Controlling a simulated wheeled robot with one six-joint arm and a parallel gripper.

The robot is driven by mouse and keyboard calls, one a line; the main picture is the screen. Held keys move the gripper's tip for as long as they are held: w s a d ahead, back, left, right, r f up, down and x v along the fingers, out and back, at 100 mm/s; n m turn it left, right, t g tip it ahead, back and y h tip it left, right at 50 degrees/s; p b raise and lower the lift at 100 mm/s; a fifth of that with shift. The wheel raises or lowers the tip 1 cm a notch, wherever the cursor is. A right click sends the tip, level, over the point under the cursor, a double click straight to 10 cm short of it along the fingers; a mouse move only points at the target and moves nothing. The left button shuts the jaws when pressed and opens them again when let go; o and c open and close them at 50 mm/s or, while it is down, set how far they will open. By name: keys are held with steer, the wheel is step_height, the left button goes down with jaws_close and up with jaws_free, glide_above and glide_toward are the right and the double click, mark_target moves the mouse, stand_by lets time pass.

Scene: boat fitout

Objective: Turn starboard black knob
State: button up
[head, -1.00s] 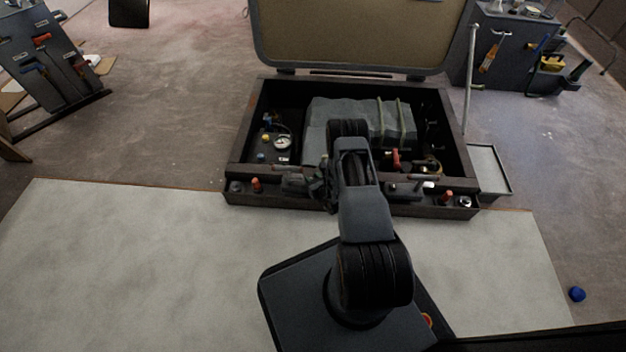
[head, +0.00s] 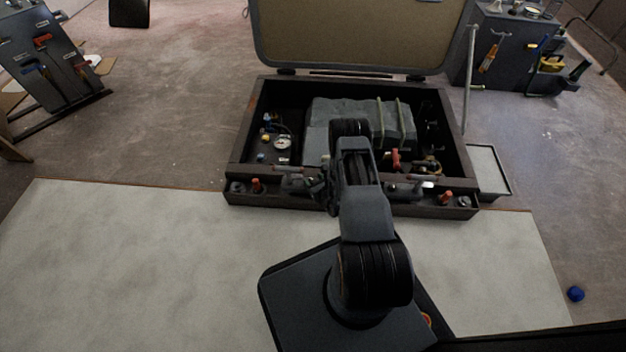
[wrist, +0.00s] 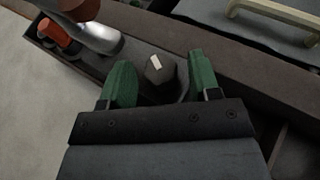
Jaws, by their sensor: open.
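A black knob (wrist: 155,70) with a small pale mark on its top shows in the wrist view. It stands between the two green fingertips of my open gripper (wrist: 161,82). Gaps show on both sides of it, wider on the right, and I cannot tell whether either finger touches it. In the head view my arm hides this knob and most of the gripper, which is at the front ledge of the dark box (head: 350,203). I cannot tell from the head view which side's knob this is.
An orange-handled fitting (wrist: 58,36) and a silver lever (wrist: 98,37) lie close left of the gripper. The raised lid (head: 355,35) stands behind.

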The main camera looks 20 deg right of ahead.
steer(key=p+v, duration=0.4)
steer(key=v, duration=0.8)
steer(key=shift+s, duration=0.2)
